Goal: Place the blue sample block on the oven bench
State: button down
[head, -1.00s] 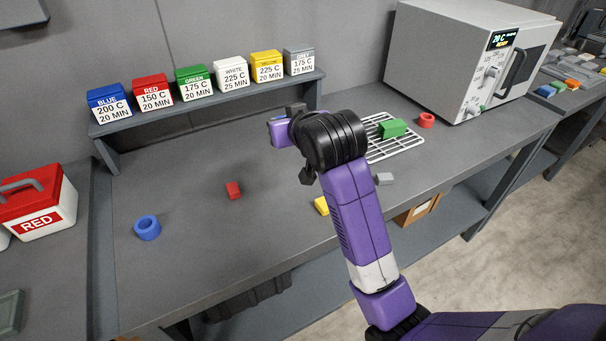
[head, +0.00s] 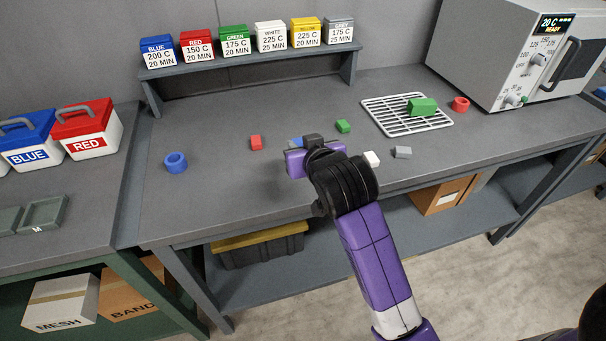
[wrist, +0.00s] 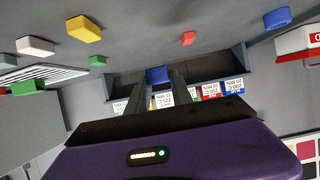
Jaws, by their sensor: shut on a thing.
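My gripper (head: 297,150) is over the middle of the grey oven bench (head: 225,205), right of a small red block (head: 256,142). It is shut on the blue sample block (head: 295,142), mostly hidden by the gripper in the head view. In the wrist view the blue block (wrist: 157,75) shows between the fingertips (wrist: 162,84). I cannot tell whether the block touches the bench. The oven (head: 500,60) stands at the bench's right end, its display reading 20 C READY.
Near the gripper lie small green (head: 343,126), white (head: 372,159) and grey (head: 403,152) blocks, and a yellow block (wrist: 84,28). Labelled boxes line the rear shelf (head: 250,62).

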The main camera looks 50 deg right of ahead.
aim_at(302, 182)
notch_tip(302, 182, down, 9)
jog(key=shift+f+b, duration=0.2)
jog(key=shift+b, duration=0.1)
jog(key=shift+f, duration=0.15)
jog(key=c, duration=1.1)
grip_release()
